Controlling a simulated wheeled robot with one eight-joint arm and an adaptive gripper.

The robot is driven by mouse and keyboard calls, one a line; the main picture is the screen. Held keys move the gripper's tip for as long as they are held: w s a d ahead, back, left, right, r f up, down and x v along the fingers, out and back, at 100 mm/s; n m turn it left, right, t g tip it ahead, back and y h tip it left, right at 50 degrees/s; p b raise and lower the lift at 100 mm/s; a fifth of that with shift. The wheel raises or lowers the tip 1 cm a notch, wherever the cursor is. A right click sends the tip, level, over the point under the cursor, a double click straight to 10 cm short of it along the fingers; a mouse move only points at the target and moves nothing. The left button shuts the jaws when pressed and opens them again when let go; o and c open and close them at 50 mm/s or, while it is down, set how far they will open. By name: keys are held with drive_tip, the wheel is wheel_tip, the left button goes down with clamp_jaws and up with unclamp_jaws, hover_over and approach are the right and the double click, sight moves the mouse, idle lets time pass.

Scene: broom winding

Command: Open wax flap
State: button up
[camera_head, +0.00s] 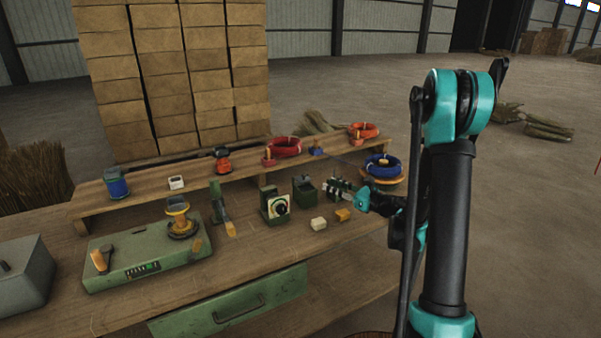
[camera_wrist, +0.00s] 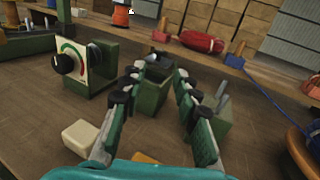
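I cannot tell for certain which part is the wax flap. A small green box (camera_head: 304,190) with a dark top stands on the bench, right of the dial box. It also shows in the wrist view (camera_wrist: 152,97), beyond and between my fingertips. Whether its top is a closed flap is unclear. My gripper (camera_head: 340,188) is right of this box in the head view. In the wrist view my gripper (camera_wrist: 158,88) has its fingers spread with nothing between them. A second green box (camera_wrist: 212,128) with a grey upright piece is partly hidden behind the right finger.
The dial box (camera_head: 274,206) stands to the left. A whitish block (camera_head: 318,224) and a yellow block (camera_head: 343,215) lie in front. Behind is a raised shelf with a red coil (camera_head: 285,147); a blue coil (camera_head: 383,167) is at right. A green scale-like base (camera_head: 147,256) is at left.

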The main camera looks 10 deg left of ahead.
sight(303, 176)
drive_tip(key=x, duration=1.7)
drive_tip(key=shift+r, duration=0.1)
drive_tip(key=shift+c, duration=0.5)
clamp_jaws()
